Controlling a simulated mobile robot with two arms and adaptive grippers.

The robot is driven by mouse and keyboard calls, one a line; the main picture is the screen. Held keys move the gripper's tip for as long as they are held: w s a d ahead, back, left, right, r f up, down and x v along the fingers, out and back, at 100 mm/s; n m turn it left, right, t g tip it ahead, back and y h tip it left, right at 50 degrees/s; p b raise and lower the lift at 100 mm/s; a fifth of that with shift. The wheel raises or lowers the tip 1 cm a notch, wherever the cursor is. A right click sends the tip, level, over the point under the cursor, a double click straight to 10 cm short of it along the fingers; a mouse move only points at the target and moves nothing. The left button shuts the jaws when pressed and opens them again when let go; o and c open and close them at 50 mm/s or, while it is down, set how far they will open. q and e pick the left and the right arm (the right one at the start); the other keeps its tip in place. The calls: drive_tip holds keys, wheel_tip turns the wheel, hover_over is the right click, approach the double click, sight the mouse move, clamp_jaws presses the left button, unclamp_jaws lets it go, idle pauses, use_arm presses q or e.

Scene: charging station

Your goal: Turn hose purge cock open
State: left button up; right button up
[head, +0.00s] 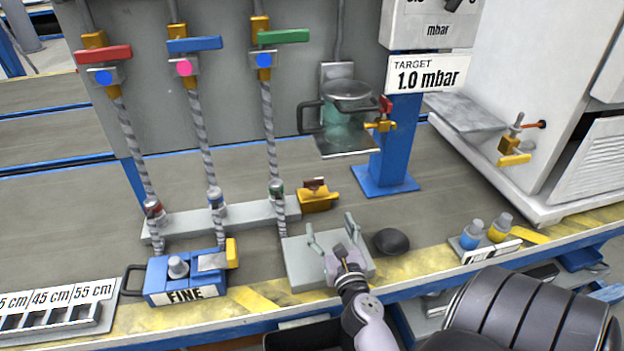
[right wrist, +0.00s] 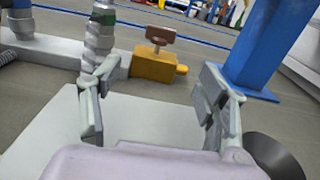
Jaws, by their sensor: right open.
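A brass-coloured cock (head: 317,198) with a small brown handle sits at the right end of the grey hose manifold (head: 240,212). It looks like the hose purge cock. In the right wrist view the cock (right wrist: 158,66) lies ahead, between the finger lines, its brown handle raised on a short stem. My right gripper (head: 332,234) is open and empty above a light grey plate (head: 300,268), in front of the cock and apart from it. The gripper also shows in the right wrist view (right wrist: 150,95). My left gripper is not in view.
Three braided hoses (head: 268,130) rise from the manifold to valves with red, blue and green handles. A blue FINE box (head: 185,285) stands front left. A black dome (head: 391,242) and a blue post (head: 392,150) stand to the right.

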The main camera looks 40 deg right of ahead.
drive_tip(key=shift+w+d+r, duration=0.1)
drive_tip(key=shift+w+d, duration=0.2)
drive_tip(key=shift+w, duration=0.05)
drive_tip(key=p, duration=0.1)
approach(314, 185)
drive_tip(key=b+x, duration=0.1)
drive_tip(key=x, duration=0.9)
drive_tip(key=shift+w+d, duration=0.2)
drive_tip(key=shift+w, duration=0.15)
drive_tip(key=c, duration=1.2)
